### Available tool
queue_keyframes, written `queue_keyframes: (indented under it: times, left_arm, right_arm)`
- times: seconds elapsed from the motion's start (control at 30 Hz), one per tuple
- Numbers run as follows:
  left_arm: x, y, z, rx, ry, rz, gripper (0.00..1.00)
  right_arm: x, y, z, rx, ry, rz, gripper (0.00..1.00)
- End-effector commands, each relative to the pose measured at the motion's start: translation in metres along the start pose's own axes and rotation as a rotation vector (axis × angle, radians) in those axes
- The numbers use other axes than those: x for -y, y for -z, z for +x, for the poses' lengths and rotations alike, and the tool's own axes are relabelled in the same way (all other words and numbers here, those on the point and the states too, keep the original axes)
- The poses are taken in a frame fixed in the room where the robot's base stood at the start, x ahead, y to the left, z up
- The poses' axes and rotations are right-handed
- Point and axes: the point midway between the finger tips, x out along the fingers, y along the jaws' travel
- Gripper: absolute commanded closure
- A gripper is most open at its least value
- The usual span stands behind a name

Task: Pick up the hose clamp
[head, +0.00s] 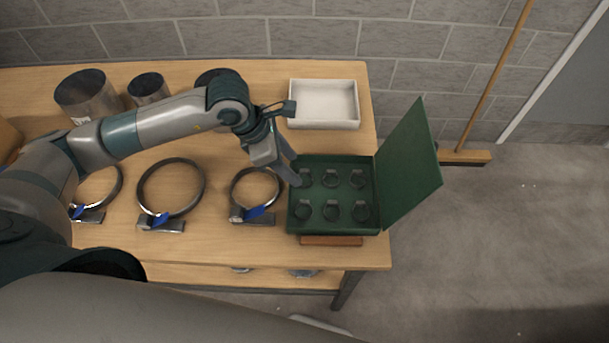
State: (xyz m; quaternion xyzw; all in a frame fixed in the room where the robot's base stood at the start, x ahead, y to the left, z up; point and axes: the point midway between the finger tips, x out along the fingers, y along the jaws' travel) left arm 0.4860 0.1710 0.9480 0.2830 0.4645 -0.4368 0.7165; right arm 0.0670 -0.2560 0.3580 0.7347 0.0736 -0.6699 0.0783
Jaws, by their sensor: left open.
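An open green case (290,222) stands at the right end of the table and holds several small dark ring-shaped hose clamps in two rows, such as the front middle one (331,211) and the back right one (357,179). My left gripper (292,173) is open and points down at the case's left edge, next to the back left clamp (304,178). Its fingers partly cover that corner. I cannot tell whether a finger touches the clamp; nothing is visibly held. My right gripper is not in view.
Three larger metal rings with blue levers (171,188) stand left of the case on the wooden table (240,78). A white tray (324,104) and metal cylinders (87,95) are at the back. The green lid (410,165) stands up right of the case.

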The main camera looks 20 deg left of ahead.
Motion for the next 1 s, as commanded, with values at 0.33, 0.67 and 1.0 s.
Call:
queue_keyframes:
  times: [0.33,0.67,1.0]
  left_arm:
    - [-0.001,-0.002,0.008,-0.001,0.002,-0.002,0.51]
    - [-0.003,-0.004,0.044,0.0,0.001,-0.002,0.51]
    - [-0.004,-0.003,0.052,0.0,0.0,0.0,0.51]
  right_arm:
    - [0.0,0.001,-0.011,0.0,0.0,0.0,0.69]
    - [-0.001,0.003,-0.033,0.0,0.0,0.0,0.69]
    - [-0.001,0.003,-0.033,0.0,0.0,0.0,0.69]
